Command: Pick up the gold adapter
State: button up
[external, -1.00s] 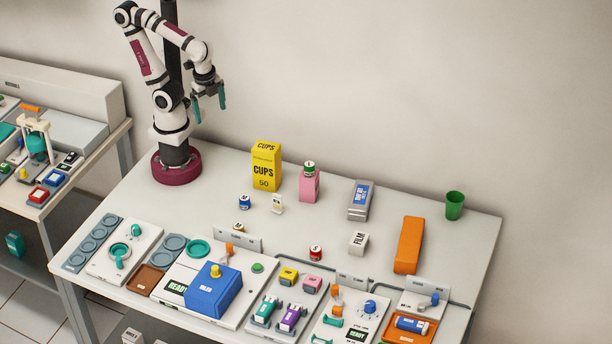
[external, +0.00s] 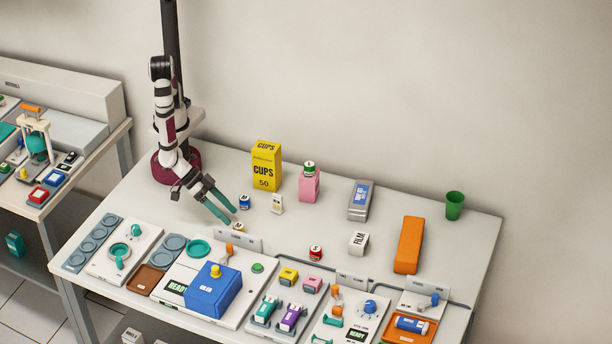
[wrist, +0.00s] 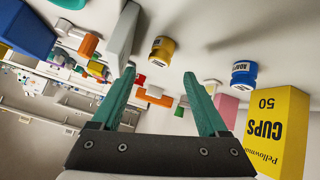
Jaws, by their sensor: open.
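The gold adapter (external: 239,227) is a small gold cylinder with a white label, on the table just beyond my fingertips in the external view. In the wrist view the gold adapter (wrist: 162,50) shows whole, ahead of and between the two teal fingers. My gripper (external: 232,217) is open and empty, reaching low over the table; its fingers (wrist: 160,71) are spread apart in the wrist view. The adapter appears apart from both fingers.
A blue adapter (external: 244,201) stands close beside the fingers, with a small white item (external: 277,203) and the yellow cups box (external: 266,167) farther right. A grey upright plate (external: 235,238) and the blue box (external: 212,291) lie toward the table front. The table centre has free room.

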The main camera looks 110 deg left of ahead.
aim_at(236, 225)
jog(key=shift+s+f+m+t, duration=0.65)
jog(key=shift+s+m+t, duration=0.15)
jog(key=shift+m, duration=0.2)
jog(key=shift+s+d+m+t, duration=0.1)
jog(key=shift+s+m+t, duration=0.4)
jog(key=shift+m+t, duration=0.3)
jog(key=x, duration=0.7)
jog(key=shift+w+d, duration=0.1)
jog(key=shift+w, duration=0.1)
grip_shut()
